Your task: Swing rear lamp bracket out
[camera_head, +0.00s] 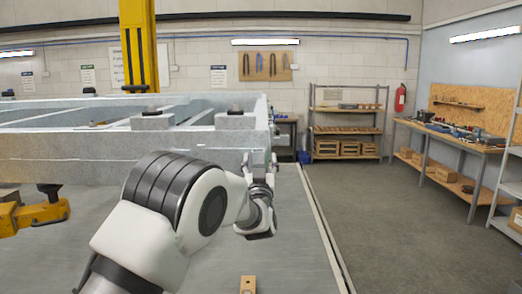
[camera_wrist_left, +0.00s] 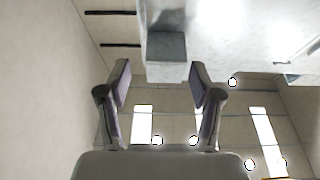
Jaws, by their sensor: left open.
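The grey trailer frame (camera_head: 205,145) fills the left and middle of the head view. My left gripper (camera_head: 260,166) is at the frame's near right corner, fingers pointing away. In the left wrist view my left gripper (camera_wrist_left: 160,72) is open, one finger on each side. A grey block-like end, which looks like the rear lamp bracket (camera_wrist_left: 167,48), sits just beyond and between the fingertips, joined to a larger pale metal part (camera_wrist_left: 215,30). I cannot tell whether a finger touches it. In the head view my arm and gripper hide most of it. My right gripper is not in view.
A yellow post (camera_head: 140,45) rises behind the frame, and a yellow tool-like part (camera_head: 40,214) is at the left. A small wooden block (camera_head: 248,285) lies at the near edge. Shelves (camera_head: 346,125) and a workbench (camera_head: 455,135) stand behind. The floor at right is clear.

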